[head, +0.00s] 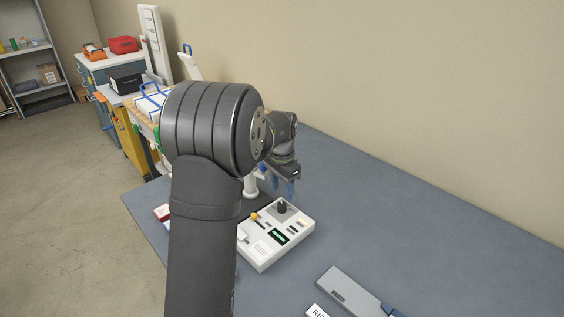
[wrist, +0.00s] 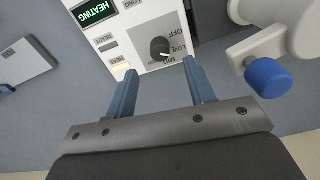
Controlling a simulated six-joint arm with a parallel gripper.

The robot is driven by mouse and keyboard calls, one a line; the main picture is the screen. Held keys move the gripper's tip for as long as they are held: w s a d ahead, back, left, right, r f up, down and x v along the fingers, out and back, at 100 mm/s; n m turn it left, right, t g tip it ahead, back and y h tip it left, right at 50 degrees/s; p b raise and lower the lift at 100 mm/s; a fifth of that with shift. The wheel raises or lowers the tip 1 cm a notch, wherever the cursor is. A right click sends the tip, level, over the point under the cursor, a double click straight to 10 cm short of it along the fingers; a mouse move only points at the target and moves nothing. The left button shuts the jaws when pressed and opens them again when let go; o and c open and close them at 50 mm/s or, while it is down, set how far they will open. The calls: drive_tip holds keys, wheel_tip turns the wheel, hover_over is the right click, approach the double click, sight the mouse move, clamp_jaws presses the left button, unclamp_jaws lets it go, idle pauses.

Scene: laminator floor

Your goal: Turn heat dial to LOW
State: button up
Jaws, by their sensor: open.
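The heat dial (wrist: 160,48) is a dark round knob with a white pointer line on a grey patch of the white control panel (wrist: 140,35). In the head view the dial (head: 282,206) stands at the back of the panel (head: 265,258). My gripper (wrist: 158,75) is open, its two blue fingers apart on the near side of the dial. The gripper also shows in the head view (head: 290,190), behind the panel.
A green display (wrist: 92,11) reads HEATING. A white arm with a blue knob (wrist: 268,77) is close on the right in the wrist view. A grey flat object (head: 352,292) lies at the front of the blue-grey table (head: 430,240); the table's right side is clear.

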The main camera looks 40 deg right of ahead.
sight(282, 204)
wheel_tip(282, 204, up, 11)
idle(0.8)
wheel_tip(282, 204, down, 17)
drive_tip(key=shift+f, duration=0.2)
idle(0.4)
drive_tip(key=shift+r, duration=0.1)
